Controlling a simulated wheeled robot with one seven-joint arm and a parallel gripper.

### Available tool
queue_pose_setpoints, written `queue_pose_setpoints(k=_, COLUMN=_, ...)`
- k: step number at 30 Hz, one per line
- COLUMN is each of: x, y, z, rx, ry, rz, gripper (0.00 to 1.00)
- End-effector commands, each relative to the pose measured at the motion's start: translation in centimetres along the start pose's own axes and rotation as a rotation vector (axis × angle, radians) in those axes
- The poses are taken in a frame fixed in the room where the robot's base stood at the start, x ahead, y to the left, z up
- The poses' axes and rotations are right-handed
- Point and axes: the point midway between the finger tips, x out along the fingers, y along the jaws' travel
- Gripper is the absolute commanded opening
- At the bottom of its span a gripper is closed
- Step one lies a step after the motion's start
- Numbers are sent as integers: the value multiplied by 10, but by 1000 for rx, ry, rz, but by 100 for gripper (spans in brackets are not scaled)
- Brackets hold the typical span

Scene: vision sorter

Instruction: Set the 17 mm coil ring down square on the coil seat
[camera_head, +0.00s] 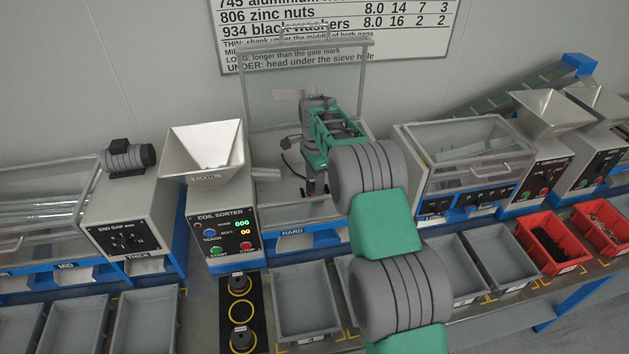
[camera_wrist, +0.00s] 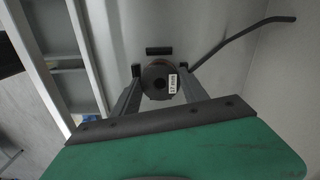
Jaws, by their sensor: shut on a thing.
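In the wrist view the 17 mm coil ring (camera_wrist: 154,78) is a dark round piece with a white "17 mm" label. My gripper (camera_wrist: 160,72) is shut on it, one finger on each side. In the head view my gripper (camera_head: 314,188) reaches down inside the open bay of the coil sorter (camera_head: 222,228), behind the "HARD" label. The ring is too small and dark to make out there. I cannot pick out the coil seat for certain in either view, nor tell whether the ring touches anything below it.
A raised clear cover (camera_head: 300,75) stands behind my arm. A bent dark rod (camera_wrist: 235,42) and a pale slatted frame (camera_wrist: 65,60) flank the fingers. A white hopper (camera_head: 205,150) stands left. A black strip (camera_head: 257,312) with yellow circles holds dark rings in front, its middle circle empty.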

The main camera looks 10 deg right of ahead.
Motion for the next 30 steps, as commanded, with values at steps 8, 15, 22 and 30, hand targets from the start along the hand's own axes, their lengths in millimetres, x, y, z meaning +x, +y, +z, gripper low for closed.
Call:
queue_pose_setpoints(k=8, x=1, y=0, z=0, rx=0, ry=0, rz=0, gripper=72)
queue_pose_setpoints(k=15, x=0, y=0, z=0, rx=0, ry=0, rz=0, gripper=73)
queue_pose_setpoints(k=22, x=-28, y=-1, z=0, rx=0, ry=1, rz=-4, gripper=73)
queue_pose_setpoints(k=30, x=-75, y=0, z=0, rx=-2, ry=0, rz=-2, gripper=73)
